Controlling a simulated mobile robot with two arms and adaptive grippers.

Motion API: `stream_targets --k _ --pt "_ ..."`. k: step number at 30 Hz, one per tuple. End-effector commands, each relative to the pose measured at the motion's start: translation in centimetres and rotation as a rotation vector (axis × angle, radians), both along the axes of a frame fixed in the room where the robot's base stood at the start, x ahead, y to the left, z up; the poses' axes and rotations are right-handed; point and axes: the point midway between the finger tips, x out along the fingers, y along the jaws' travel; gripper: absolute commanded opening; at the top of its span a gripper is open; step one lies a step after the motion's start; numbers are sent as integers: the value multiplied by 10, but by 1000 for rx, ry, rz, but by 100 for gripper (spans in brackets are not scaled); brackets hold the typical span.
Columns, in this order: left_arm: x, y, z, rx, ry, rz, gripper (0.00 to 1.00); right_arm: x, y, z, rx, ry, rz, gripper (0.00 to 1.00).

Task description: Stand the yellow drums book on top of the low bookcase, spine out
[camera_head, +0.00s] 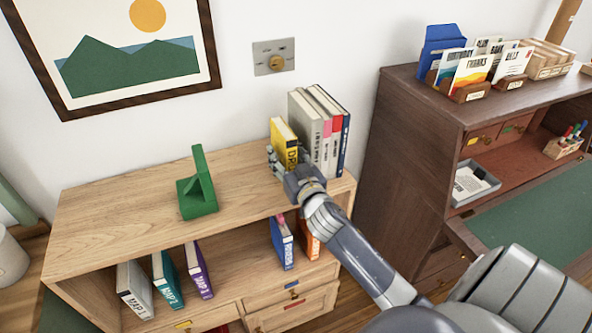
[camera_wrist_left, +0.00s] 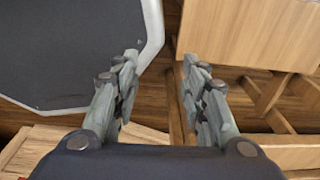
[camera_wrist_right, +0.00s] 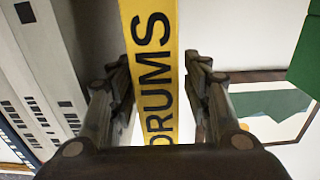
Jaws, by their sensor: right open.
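The yellow drums book (camera_head: 284,136) stands upright on top of the low bookcase (camera_head: 122,216), at the left end of a row of books. Its spine with the word DRUMS faces out, and it fills the middle of the right wrist view (camera_wrist_right: 155,60). My right gripper (camera_head: 277,160) is open, with its fingers on either side of the spine; in the right wrist view (camera_wrist_right: 163,85) small gaps show beside the book. My left gripper (camera_wrist_left: 157,75) is open and empty in the left wrist view, above the floor. It is not in the head view.
Several grey, pink and blue books (camera_head: 322,125) stand right of the drums book. A green bookend (camera_head: 198,190) stands on the bookcase top to the left, with bare wood around it. A dark desk (camera_head: 420,120) stands close on the right.

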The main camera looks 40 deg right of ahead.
Motion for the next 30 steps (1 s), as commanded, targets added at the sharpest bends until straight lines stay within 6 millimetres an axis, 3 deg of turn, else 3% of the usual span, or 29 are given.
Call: stream_targets --k 9,15,21,30 --pt "1 0 -12 1 -1 1 40 -61 14 -2 1 1 -1 45" --pt "1 1 -17 1 -1 1 40 -89 21 -1 1 0 -1 45" --pt "1 1 -19 1 -1 1 40 -101 24 1 -1 -1 -2 45" --pt "0 1 -19 1 0 1 40 -102 24 1 -1 -2 -1 45"
